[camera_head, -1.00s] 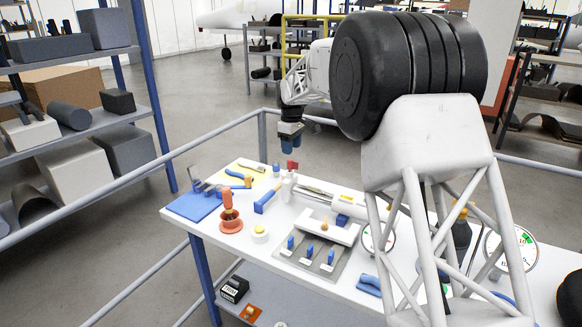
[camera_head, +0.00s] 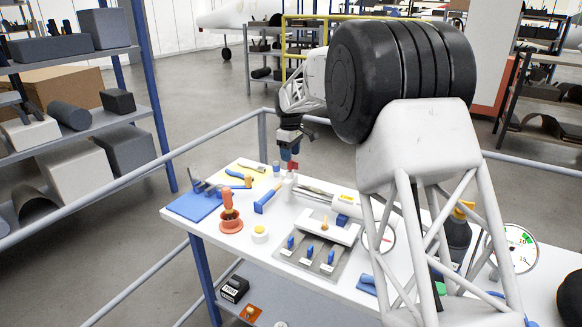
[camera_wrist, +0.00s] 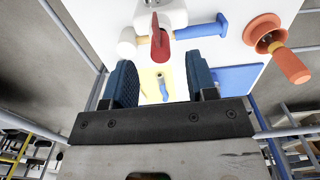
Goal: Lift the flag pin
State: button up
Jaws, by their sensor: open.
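The flag pin shows as a red flag (camera_head: 292,166) at the top of a white fitting (camera_head: 289,184), towards the back left of the table. In the wrist view the red flag (camera_wrist: 160,42) lies just beyond and between my fingertips, its lower part hidden. My gripper (camera_head: 289,154) is directly above the flag, close to it. In the wrist view my gripper (camera_wrist: 161,66) has its two blue fingers spread wide, with nothing held between them.
A blue-headed hammer (camera_head: 267,200) lies beside the fitting. A blue mat (camera_head: 192,208) lies at the table's left edge. A grey panel with blue handles (camera_head: 310,253) lies nearer the front.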

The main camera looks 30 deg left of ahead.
aim_at(291, 169)
jog(key=shift+f, duration=2.55)
grip_shut()
jog(key=shift+r, duration=0.15)
jog(key=shift+r, duration=1.7)
jog(key=s+d+r, duration=0.1)
jog(key=s+d, duration=0.9)
jog(key=s, duration=0.2)
jog(key=shift+s+d+r, duration=0.15)
